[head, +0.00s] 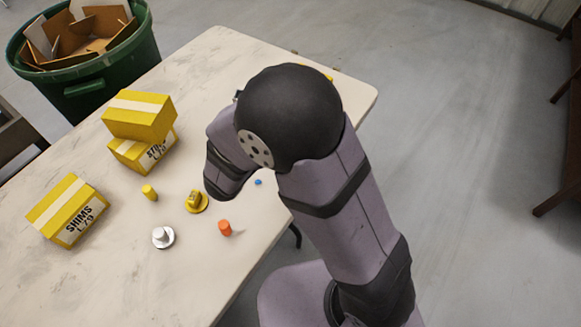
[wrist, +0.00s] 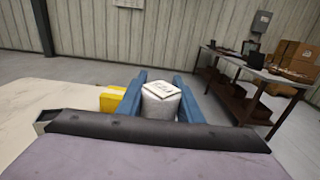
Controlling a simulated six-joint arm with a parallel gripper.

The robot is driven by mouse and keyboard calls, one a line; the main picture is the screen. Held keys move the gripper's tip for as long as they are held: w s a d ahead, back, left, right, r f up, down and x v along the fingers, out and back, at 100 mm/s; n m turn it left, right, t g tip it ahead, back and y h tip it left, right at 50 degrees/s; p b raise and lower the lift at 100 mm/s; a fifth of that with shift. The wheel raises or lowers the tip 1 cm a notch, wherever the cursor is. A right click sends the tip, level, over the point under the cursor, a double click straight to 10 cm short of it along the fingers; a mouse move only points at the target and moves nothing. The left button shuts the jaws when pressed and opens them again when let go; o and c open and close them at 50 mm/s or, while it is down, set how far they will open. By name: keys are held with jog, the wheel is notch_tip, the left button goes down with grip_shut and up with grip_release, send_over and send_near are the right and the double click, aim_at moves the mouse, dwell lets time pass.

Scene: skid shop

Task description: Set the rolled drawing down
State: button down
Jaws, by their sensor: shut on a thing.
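My gripper (wrist: 160,92) shows in the wrist view as two blue fingers, one on each side of a pale grey, rounded piece. This looks like the rolled drawing (wrist: 160,108), with a white, dark-marked face at its top. My gripper is shut on it. The dark wrist housing hides its lower part, so I cannot tell whether it touches the table. In the head view my arm hides both the gripper and the drawing. The pale table (head: 110,262) reaches under my arm.
Yellow boxes (head: 68,210) (head: 140,115) stand on the table at left, two of them stacked. A yellow cylinder (head: 149,192), yellow piece (head: 196,202), white piece (head: 162,237) and orange cylinder (head: 225,228) stand nearer. A green bin (head: 85,88) is behind. A yellow thing (wrist: 112,101) is beside the left finger.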

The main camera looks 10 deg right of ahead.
notch_tip(320, 180, down, 10)
jog(key=shift+b, duration=0.4)
dwell(0.6)
jog(key=c, duration=1.3)
grip_release()
jog(key=shift+o, duration=0.2)
jog(key=shift+r, duration=0.1)
jog(key=b+v, duration=0.1)
jog(key=v, duration=1.1)
jog(key=shift+b, duration=0.35)
jog(key=shift+r, duration=0.1)
